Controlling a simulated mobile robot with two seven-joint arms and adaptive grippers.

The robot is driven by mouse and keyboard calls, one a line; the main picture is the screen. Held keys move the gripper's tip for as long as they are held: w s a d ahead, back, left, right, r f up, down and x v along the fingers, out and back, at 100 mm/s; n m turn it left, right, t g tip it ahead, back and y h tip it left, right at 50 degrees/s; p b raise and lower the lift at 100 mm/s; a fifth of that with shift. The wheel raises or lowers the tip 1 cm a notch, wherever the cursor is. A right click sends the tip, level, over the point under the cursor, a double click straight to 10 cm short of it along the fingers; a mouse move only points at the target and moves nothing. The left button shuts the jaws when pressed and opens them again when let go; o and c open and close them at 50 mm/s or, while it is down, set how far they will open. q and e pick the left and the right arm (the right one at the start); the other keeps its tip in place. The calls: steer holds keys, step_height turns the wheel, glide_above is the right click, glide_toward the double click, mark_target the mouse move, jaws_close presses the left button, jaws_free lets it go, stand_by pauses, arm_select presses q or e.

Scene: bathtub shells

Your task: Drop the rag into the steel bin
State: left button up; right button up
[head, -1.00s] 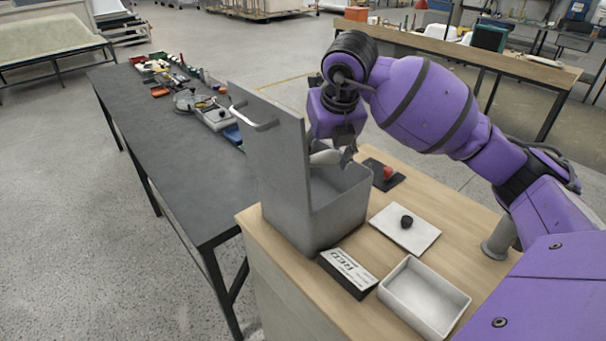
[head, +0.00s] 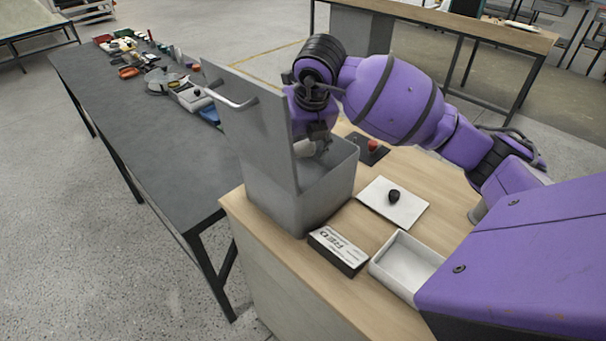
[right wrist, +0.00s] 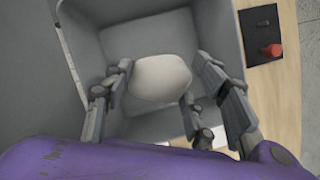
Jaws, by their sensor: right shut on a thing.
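The steel bin (head: 312,195) stands on the wooden bench with its lid (head: 255,130) raised upright on the left side. My right gripper (head: 318,146) is at the bin's open mouth, pointing down. It is shut on the pale rag (head: 304,147), which partly shows beside the lid. In the right wrist view, the rag (right wrist: 162,77) sits between the fingers of my right gripper (right wrist: 160,84), with the bin's grey walls (right wrist: 85,40) around it. I cannot tell whether the rag touches the bin. My left gripper is not in view.
On the wooden bench (head: 290,260) are a black box with a white label (head: 338,250), a white tray (head: 403,262), a white plate with a black knob (head: 393,204) and a red button on a dark plate (head: 372,146). A dark table (head: 160,150) with several items stands left.

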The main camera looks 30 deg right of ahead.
steer(key=o, duration=1.2)
steer(key=shift+r, duration=0.1)
steer(key=v, duration=1.1)
steer(key=shift+s+r, duration=0.15)
steer(key=shift+r, duration=0.25)
